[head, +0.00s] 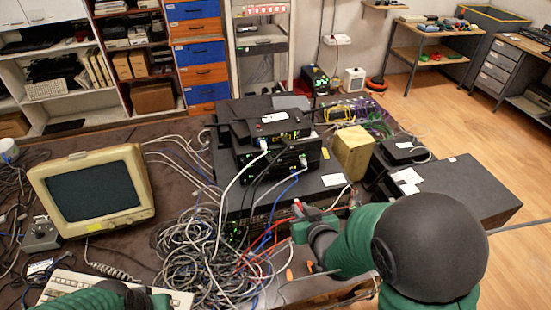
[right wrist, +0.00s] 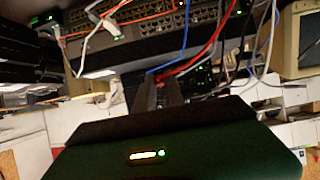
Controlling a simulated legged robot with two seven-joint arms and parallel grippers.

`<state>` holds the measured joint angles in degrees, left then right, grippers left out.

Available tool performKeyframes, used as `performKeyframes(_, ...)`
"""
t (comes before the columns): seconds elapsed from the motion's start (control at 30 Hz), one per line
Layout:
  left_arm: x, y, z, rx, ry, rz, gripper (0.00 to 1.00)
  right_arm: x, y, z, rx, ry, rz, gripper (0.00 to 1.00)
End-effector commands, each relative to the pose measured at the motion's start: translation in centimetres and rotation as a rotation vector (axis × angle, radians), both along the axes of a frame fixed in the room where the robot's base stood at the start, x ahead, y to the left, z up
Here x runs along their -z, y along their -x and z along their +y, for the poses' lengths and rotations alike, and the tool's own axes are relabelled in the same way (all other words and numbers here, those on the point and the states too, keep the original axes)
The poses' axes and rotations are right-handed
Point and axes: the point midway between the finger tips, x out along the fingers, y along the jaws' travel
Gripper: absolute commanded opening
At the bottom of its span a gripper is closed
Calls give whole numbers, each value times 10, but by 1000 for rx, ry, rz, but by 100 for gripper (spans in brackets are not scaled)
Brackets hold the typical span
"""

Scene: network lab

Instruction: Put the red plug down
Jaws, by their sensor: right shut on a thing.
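My right gripper (head: 302,218) is shut at the front of the black equipment stack, just above the cable tangle. A small red plug (head: 298,205) shows at its fingertips, with red cable (head: 281,221) close by. In the right wrist view the dark fingers (right wrist: 160,94) of my right gripper point at the rack, and a red cable (right wrist: 202,56) runs down to them; the plug itself is mostly hidden there. Only a green and black part of my left arm shows at the bottom left of the head view; its gripper is out of sight.
A tangle of grey cables (head: 195,243) covers the table left of my right gripper. A switch with rows of ports (right wrist: 150,22) fills the top of the wrist view. A beige monitor (head: 95,190), a keyboard (head: 75,287) and a yellowish box (head: 353,150) stand around.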

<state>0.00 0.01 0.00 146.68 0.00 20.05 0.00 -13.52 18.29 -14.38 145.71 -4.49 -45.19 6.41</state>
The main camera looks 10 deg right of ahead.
Motion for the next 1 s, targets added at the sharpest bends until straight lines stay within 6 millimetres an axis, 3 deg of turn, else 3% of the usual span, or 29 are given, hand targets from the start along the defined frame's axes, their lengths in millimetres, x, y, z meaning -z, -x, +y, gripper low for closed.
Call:
performKeyframes(0.17,0,0,0,0,0,0,35,16,10,24,-155,0,5,0)
performKeyframes(0.5,0,0,0,0,0,0,35,69,40,123,-759,-8,3,0)
performKeyframes(0.7,0,0,0,0,0,0,35,90,54,166,-1018,-6,0,0)
performKeyframes(0.83,0,0,0,0,0,0,35,95,58,175,-1086,-5,-1,0)
performKeyframes(1.0,0,0,0,0,0,0,35,95,60,169,-1185,-4,-2,0)
